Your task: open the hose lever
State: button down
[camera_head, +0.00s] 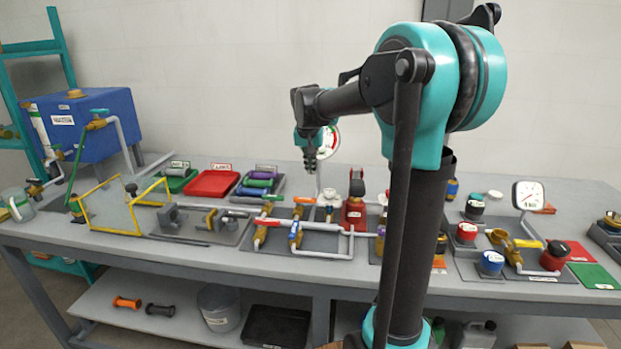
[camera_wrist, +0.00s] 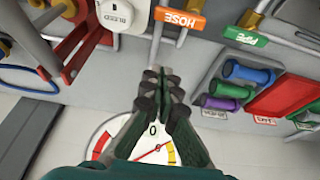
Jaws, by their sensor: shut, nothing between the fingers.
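The hose lever is an orange handle marked HOSE. In the head view the small orange handle (camera_head: 304,200) is on a brass valve at the middle of the bench. My gripper (camera_head: 310,164) hangs fingers down above and behind that valve, apart from it. In the wrist view my gripper (camera_wrist: 160,76) is shut and empty, with clear space between its fingertips and the lever. The valve body below the handle is mostly out of the wrist view.
A green PIPE handle (camera_wrist: 245,37) is beside the hose lever, and a white round BLEED knob (camera_wrist: 115,14) is on its other side. A dial gauge (camera_head: 328,142) stands close behind my gripper. A red tray (camera_head: 212,183) and colored rollers lie to the left.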

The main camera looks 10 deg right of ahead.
aim_at(305, 202)
jog(key=x, duration=0.9)
jog(key=shift+s+a, duration=0.3)
jog(key=shift+s, duration=0.65)
jog(key=shift+s+a, duration=0.3)
jog(key=shift+s, duration=0.7)
